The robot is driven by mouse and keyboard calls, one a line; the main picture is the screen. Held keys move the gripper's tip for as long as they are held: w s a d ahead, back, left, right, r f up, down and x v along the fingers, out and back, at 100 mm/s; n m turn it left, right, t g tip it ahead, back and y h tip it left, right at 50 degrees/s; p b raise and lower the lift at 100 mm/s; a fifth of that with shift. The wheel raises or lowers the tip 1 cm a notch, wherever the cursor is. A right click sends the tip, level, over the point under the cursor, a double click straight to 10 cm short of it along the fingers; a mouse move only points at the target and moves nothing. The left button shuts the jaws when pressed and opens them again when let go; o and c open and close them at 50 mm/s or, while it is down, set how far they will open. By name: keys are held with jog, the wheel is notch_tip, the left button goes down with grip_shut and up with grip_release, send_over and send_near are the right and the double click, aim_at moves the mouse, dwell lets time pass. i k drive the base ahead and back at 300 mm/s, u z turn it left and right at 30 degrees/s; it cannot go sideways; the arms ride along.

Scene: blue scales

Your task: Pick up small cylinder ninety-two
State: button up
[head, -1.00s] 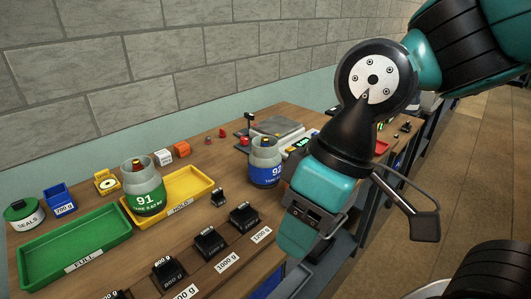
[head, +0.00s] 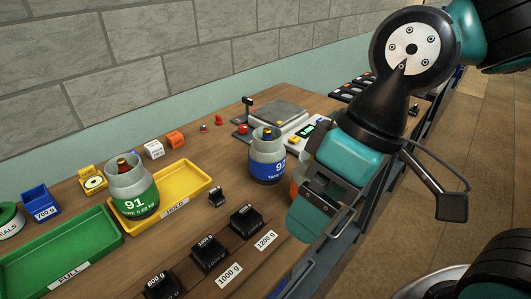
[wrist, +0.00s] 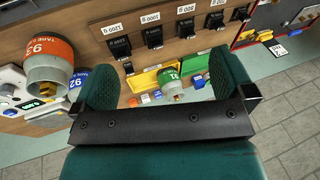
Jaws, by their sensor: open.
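Small cylinder ninety-two (head: 268,168), grey with a blue label band, stands upright on the wooden bench, left of my gripper (head: 312,215) in the head view. Its label is partly cut off at the right there. In the wrist view, a piece of its blue band (wrist: 76,84) shows beside the left finger, mostly hidden. My gripper is open, fingers apart, with nothing between them; it also shows in the wrist view (wrist: 164,88). It is apart from the cylinder in the head view.
An orange-banded cylinder 93 (wrist: 50,55) stands near ninety-two. Green-banded cylinder 91 (head: 133,190) stands on the yellow HOLD tray (head: 186,182). A scale (head: 275,117) stands behind ninety-two. Black weights (head: 209,252) line the bench front. A green FULL tray (head: 70,250) lies left.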

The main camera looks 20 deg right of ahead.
aim_at(267, 152)
jog(key=u, duration=2.45)
jog(key=k, duration=1.3)
jog(key=z, duration=1.45)
jog(key=i, duration=1)
